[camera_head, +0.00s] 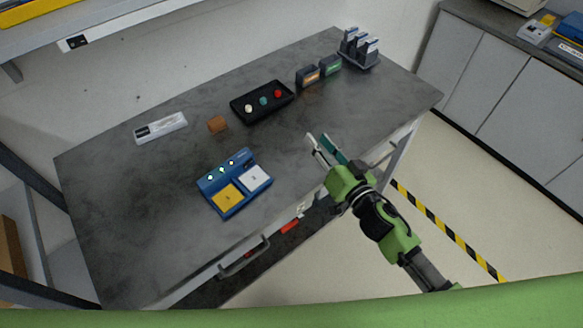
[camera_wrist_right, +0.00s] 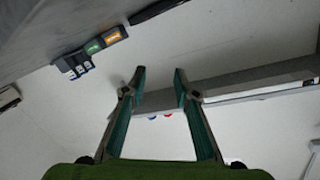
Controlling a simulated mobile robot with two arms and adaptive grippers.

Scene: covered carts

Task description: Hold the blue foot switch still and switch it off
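The blue foot switch (camera_head: 235,170) lies on the grey table near its front edge, left of centre in the head view. It has a yellow pedal (camera_head: 226,200) at left and a white pedal (camera_head: 255,179) at right. Several small pale or yellowish marks show along its back part; I cannot tell whether they are lit. My right gripper (camera_head: 318,138) is over the table's right front part, right of the switch and apart from it. In the right wrist view its fingers (camera_wrist_right: 159,72) are apart with nothing between them. My left gripper is not in view.
Small boxes (camera_head: 308,75) and a rack (camera_head: 359,60) stand at the far right. The table's left part is clear.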

